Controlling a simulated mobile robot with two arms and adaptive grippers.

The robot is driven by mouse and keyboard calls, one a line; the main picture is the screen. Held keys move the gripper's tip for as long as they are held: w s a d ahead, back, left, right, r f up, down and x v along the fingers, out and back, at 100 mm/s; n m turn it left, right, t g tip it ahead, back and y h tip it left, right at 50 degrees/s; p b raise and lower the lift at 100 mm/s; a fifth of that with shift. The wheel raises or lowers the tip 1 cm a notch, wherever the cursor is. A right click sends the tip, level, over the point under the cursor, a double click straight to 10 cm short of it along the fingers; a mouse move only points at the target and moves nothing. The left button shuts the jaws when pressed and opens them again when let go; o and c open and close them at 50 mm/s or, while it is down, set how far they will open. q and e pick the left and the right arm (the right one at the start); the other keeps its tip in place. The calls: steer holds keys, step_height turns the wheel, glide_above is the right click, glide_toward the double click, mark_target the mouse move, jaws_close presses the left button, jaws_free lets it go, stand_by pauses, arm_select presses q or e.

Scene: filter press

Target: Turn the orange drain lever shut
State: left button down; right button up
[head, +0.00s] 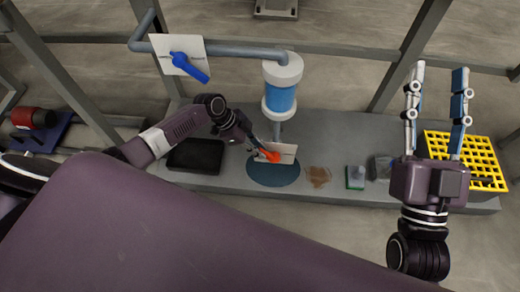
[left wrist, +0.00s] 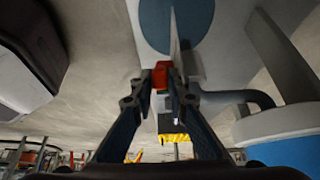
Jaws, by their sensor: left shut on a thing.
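The orange drain lever (head: 272,156) sits in front of a white plate (head: 286,150) below the blue and white filter vessel (head: 281,92). My left gripper (head: 264,150) reaches it from the left and is shut on it. In the left wrist view the lever (left wrist: 162,74) shows red-orange between the fingertips of my left gripper (left wrist: 160,88). Its exact angle is partly hidden by the fingers. My right gripper (head: 438,100) is raised at the right, fingers apart and empty.
On the grey bench (head: 345,127) are a black tray (head: 195,156), a round blue mat (head: 270,176), a green-based block (head: 355,178) and a yellow grid (head: 478,158). A frame post (head: 407,55) stands behind.

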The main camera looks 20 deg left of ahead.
stand_by(0.4)
arm_select(q)
steer(key=c, duration=1.9)
jaws_free()
steer(key=shift+r, duration=0.1)
steer(key=v, duration=1.2)
steer(key=shift+d, duration=0.1)
